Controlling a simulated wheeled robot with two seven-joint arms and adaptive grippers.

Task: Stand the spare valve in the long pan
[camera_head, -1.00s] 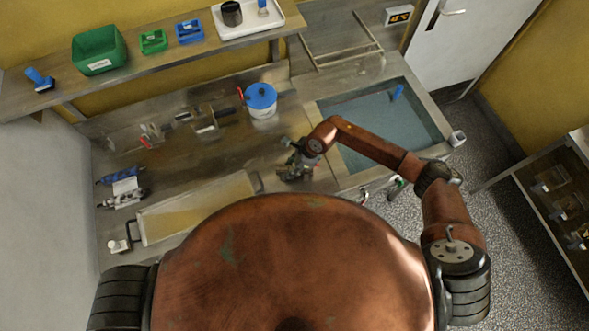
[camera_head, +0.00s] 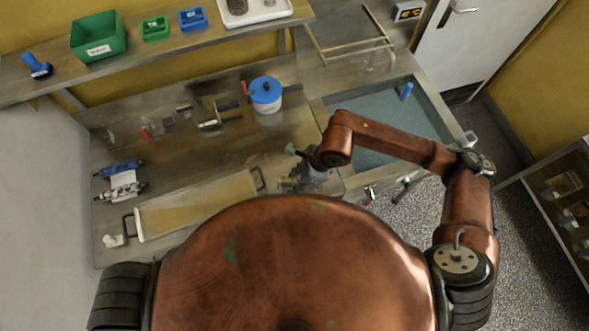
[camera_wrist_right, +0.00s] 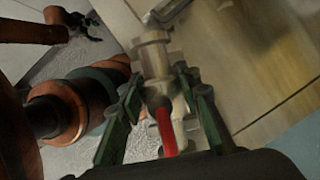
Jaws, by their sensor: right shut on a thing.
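My right gripper (camera_head: 302,178) is over the bench, just right of the long pan's right end. In the right wrist view its green fingers (camera_wrist_right: 165,115) are shut on the spare valve (camera_wrist_right: 154,58), a pale metal body with a red lever (camera_wrist_right: 166,130). The head view shows the valve only poorly, and its exact tilt is unclear. The long pan (camera_head: 138,226) is a shallow rectangular tray with a tan inside and a handle at each end, on the front left of the bench. My left gripper (camera_wrist_right: 84,22) shows small in the right wrist view; its opening is unclear.
A blue-lidded white tub (camera_head: 266,105) and metal fittings (camera_head: 210,118) stand at the back of the bench. Blue and silver parts (camera_head: 120,180) lie left. A sink (camera_head: 385,120) is at right. A shelf (camera_head: 160,48) with bins overhangs the back.

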